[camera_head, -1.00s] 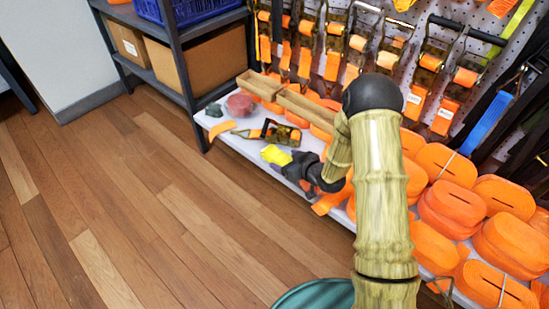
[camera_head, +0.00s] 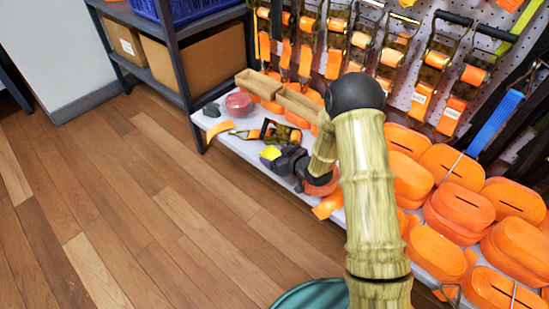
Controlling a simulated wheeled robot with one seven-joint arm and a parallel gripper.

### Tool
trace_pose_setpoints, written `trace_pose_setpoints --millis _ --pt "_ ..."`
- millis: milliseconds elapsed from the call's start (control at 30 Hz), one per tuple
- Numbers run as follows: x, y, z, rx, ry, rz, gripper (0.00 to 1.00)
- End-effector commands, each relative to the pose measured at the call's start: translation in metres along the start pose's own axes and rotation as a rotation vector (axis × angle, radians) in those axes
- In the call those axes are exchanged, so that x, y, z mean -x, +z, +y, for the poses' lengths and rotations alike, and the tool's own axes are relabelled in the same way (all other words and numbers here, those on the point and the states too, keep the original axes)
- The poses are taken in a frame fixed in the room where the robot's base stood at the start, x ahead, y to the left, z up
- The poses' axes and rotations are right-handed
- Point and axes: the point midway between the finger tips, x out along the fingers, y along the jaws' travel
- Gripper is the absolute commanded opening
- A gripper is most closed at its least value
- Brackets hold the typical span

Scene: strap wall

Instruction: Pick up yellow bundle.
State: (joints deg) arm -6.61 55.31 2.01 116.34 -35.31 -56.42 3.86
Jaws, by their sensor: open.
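The yellow bundle (camera_head: 270,153) lies on the white shelf near its front edge. Only a small part of it shows, as my gripper (camera_head: 275,158) covers the rest. My gripper is dark and reaches in from the right, low over the shelf at the bundle. It is open. The fingertips are small and dark here, and I cannot tell whether the bundle is between them or whether they touch it.
A ratchet strap (camera_head: 278,132) lies just behind the bundle. A reddish bundle (camera_head: 239,104) and wooden trays (camera_head: 260,85) sit farther back. Orange strap rolls (camera_head: 462,207) crowd the shelf on the right. A dark shelf post (camera_head: 182,85) stands left. The wooden floor (camera_head: 150,210) is clear.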

Motion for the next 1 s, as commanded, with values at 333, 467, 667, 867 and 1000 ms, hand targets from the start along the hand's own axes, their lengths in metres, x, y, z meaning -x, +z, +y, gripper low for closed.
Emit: trace_pose_setpoints --millis 333,467,667,867,1000 --pt "0.0031 0.0016 0.0067 -0.005 0.01 -0.001 0.76" --pt "0.0022 0.0011 0.0046 -0.003 0.007 -0.001 0.52" --pt "0.0012 0.0008 0.0022 -0.002 0.003 -0.001 0.22" --pt "0.001 0.0006 0.0015 -0.001 0.002 -0.001 0.22" --pt "0.0038 -0.0049 0.002 -0.001 0.003 0.0 0.22"
